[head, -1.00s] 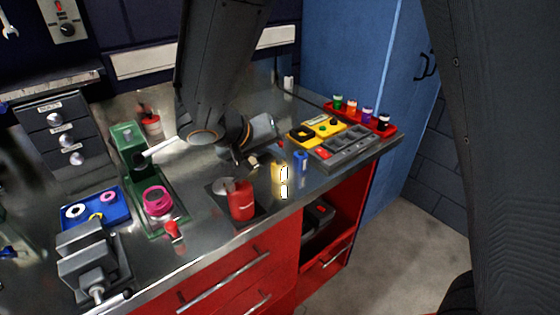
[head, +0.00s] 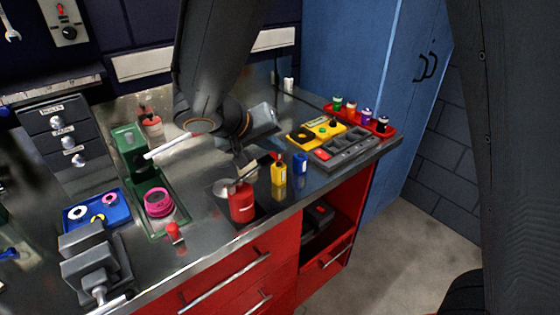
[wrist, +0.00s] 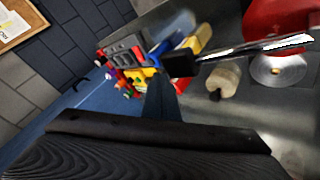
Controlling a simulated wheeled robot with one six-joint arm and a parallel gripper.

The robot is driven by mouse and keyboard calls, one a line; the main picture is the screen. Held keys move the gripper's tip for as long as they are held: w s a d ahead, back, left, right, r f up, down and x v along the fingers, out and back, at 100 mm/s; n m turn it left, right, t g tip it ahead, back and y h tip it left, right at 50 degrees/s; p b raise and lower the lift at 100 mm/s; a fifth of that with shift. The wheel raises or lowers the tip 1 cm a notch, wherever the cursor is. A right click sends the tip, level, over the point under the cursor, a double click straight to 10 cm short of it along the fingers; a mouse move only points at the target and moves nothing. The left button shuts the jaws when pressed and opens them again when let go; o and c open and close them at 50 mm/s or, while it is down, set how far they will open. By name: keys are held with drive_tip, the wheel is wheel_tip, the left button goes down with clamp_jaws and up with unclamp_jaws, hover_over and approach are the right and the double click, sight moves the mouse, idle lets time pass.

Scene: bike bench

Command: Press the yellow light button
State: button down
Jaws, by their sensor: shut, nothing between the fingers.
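A yellow box (head: 304,136) with a dark panel and small round controls sits at the right of the bench. I cannot tell which of its controls is the light button. It shows small and partly hidden in the wrist view (wrist: 150,72). My gripper (head: 240,162) is shut and empty, above the bench left of the yellow box and clearly apart from it. In the wrist view its dark tip (wrist: 159,88) points up toward the bench items.
A red can (head: 242,207) holding a black-handled tool stands close below my gripper. A yellow bottle (head: 278,173) and a blue bottle (head: 300,164) stand before the yellow box. A grey tray (head: 352,152) and a red rack (head: 386,132) lie beside it. A blue cabinet (head: 345,50) stands behind.

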sight(276, 168)
wheel_tip(276, 168, up, 4)
drive_tip(key=shift+r+p, duration=0.15)
drive_tip(key=shift+p, duration=0.65)
drive_tip(key=s+d+f+g+y, duration=0.2)
drive_tip(key=s+d+f+y, duration=0.1)
drive_tip(key=s+d, duration=0.4)
drive_tip(key=s+d+f+g+y, duration=0.3)
drive_tip(key=s+d+f, duration=0.3)
drive_tip(key=d, duration=0.3)
drive_tip(key=shift+s+f, duration=0.25)
drive_tip(key=shift+s, duration=0.3)
